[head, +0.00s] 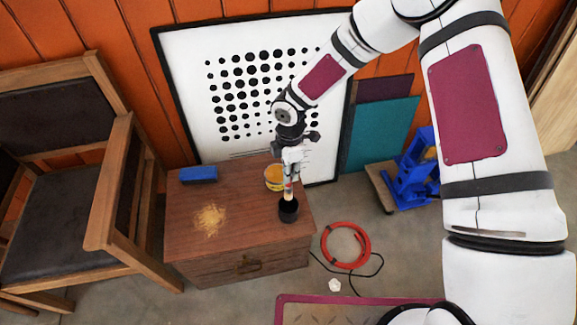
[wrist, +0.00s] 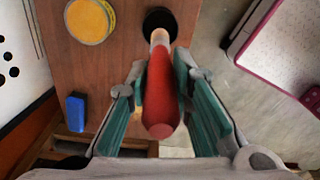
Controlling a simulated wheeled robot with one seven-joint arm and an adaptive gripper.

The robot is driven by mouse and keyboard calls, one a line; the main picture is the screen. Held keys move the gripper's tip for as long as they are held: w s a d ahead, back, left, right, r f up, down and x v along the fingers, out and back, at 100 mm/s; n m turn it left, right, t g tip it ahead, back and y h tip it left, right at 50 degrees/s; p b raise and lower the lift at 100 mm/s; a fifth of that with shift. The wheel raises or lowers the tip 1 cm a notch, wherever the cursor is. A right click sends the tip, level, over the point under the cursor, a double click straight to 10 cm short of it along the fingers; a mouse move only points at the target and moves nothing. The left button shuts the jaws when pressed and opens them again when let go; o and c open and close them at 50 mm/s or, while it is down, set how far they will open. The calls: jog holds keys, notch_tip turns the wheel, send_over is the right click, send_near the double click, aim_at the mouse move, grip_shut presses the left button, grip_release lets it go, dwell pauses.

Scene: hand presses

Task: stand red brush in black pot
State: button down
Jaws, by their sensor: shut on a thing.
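The pot (wrist: 160,18) also shows beyond the tip in the wrist view. I cannot tell whether the tip is inside the rim or just above it.
The chest top (head: 240,230) also holds a yellow round tin (head: 274,178) behind the pot, a blue block (head: 198,174) and a tan pile (head: 209,220). A framed dot panel (head: 190,90) leans behind. A red hose coil (head: 346,245) lies on the floor at right.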

aim_at(288, 188)
jog(key=shift+f+b, duration=2.8)
jog(key=shift+f, duration=1.75)
jog(key=c, duration=1.3)
grip_release()
jog(key=shift+c, duration=0.2)
notch_tip(288, 188, up, 12)
jog(key=shift+d, duration=0.1)
